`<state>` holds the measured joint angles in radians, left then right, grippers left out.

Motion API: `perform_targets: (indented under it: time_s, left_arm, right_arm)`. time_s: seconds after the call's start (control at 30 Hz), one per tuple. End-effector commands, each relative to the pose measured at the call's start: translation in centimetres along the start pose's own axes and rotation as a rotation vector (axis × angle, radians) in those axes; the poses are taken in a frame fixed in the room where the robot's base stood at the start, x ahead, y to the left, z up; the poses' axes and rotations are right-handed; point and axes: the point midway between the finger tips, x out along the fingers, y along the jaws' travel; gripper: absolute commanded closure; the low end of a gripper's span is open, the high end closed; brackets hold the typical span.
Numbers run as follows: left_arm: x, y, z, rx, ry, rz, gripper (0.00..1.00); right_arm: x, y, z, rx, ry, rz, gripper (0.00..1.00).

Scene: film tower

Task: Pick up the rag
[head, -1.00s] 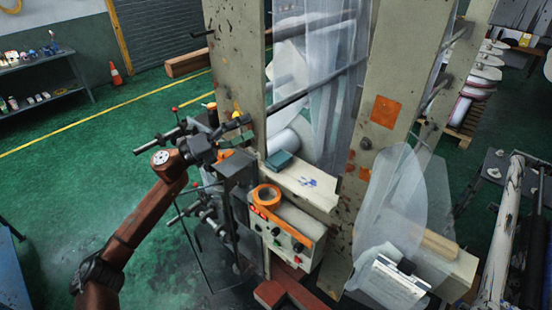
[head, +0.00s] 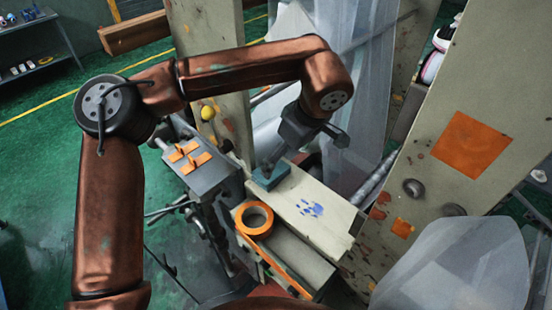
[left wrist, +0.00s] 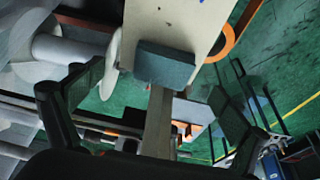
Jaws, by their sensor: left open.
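The rag, a small teal folded block (head: 271,177), lies at the left end of a cream shelf (head: 322,208) on the machine. My left gripper (head: 303,150) is open, and its fingers hang above and around the rag's upper right side. In the left wrist view the rag (left wrist: 165,65) lies ahead at the shelf's end, between the two spread fingers (left wrist: 157,98) but a little beyond them. Nothing is held. I cannot tell whether a finger touches the rag. My right gripper is not in view.
An orange tape roll (head: 254,219) sits on the control box in front of the shelf. Tall cream columns (head: 455,140) rise on the right, with translucent film (head: 385,60) behind the shelf.

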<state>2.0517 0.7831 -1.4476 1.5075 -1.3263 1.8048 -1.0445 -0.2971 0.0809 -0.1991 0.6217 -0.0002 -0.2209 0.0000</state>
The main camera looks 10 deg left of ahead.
Motion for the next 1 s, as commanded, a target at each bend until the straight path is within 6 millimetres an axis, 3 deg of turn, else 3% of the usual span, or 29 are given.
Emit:
perform_targets:
  time_s: [0.13,0.4,0.7,1.0]
  left_arm:
    - [0.0,-0.6,-1.4,0.001,0.066,-0.012,0.07]
    - [2.8,-0.7,-1.6,0.002,0.067,-0.016,0.07]
    - [6.8,-0.7,-1.2,0.002,0.065,-0.014,0.07]
    - [7.5,-0.6,-1.1,0.003,0.063,-0.011,0.07]
  right_arm:
    - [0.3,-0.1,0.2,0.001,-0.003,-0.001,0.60]
    - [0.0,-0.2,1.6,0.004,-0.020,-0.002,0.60]
    - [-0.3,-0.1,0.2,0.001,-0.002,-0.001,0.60]
    - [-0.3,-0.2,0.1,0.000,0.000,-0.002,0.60]
